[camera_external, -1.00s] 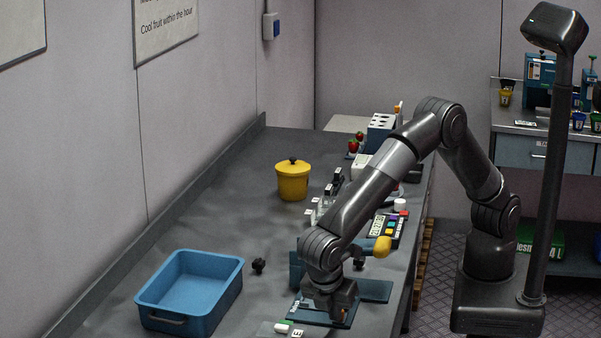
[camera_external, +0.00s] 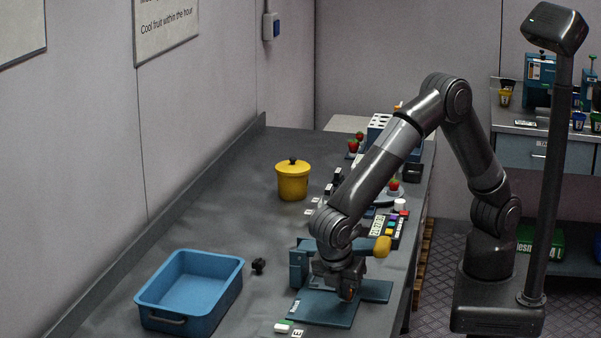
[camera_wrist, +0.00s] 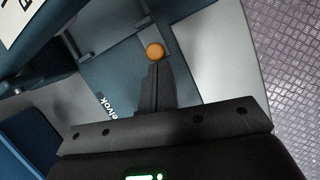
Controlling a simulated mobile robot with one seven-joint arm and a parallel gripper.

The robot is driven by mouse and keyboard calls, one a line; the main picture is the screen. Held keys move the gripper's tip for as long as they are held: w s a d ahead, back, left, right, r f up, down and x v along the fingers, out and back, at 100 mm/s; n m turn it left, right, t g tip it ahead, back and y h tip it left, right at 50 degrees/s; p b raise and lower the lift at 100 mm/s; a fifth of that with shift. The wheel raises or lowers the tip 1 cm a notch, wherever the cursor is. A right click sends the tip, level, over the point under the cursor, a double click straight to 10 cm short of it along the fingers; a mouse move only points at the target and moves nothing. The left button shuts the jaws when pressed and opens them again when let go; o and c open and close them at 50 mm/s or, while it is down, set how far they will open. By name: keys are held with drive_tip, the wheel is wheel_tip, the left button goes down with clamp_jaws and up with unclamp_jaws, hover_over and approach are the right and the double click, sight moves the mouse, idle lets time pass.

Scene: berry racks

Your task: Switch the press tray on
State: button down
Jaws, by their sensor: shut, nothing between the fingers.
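The blue press (camera_external: 325,308), with a flat base and a raised block behind, stands on the bench in the external view. A yellow knob (camera_external: 382,246) sticks out at its right. In the wrist view its blue surface (camera_wrist: 112,72) carries white lettering. A round orange button (camera_wrist: 155,51) sits on a small grey mount there. My gripper (camera_wrist: 156,68) is shut and empty, its fingertips close below the button in the picture; I cannot tell whether they touch it. In the external view my gripper (camera_external: 347,296) is low over the base and hides the button.
A blue tub (camera_external: 190,290) stands to the left and a yellow lidded pot (camera_external: 292,180) farther back. A dark knob (camera_external: 259,266) lies between tub and press. A keypad device (camera_external: 389,229) is behind the press.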

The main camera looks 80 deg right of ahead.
drive_tip(key=a, duration=0.2)
drive_tip(key=w+a, duration=0.1)
drive_tip(key=a, duration=0.1)
drive_tip(key=shift+a, duration=0.15)
drive_tip(key=v, duration=0.9)
drive_tip(key=shift+r, duration=0.45)
drive_tip(key=w+d+r+m+t+y, duration=0.15)
drive_tip(key=d+r+m, duration=0.35)
drive_tip(key=d, duration=0.8)
drive_tip(key=d+r+m+t+y, duration=0.15)
drive_tip(key=d+r, duration=0.45)
drive_tip(key=d, duration=0.6)
drive_tip(key=s+d+f+m+t, duration=0.1)
drive_tip(key=s+d+m, duration=0.3)
drive_tip(key=s+d, duration=0.3)
drive_tip(key=s+d+f+m+t+y, duration=0.1)
drive_tip(key=s+d+m, duration=0.4)
drive_tip(key=d, duration=0.8)
drive_tip(key=shift+s+f+t, duration=0.2)
drive_tip(key=shift+s+t, duration=0.6)
drive_tip(key=shift+s, duration=0.2)
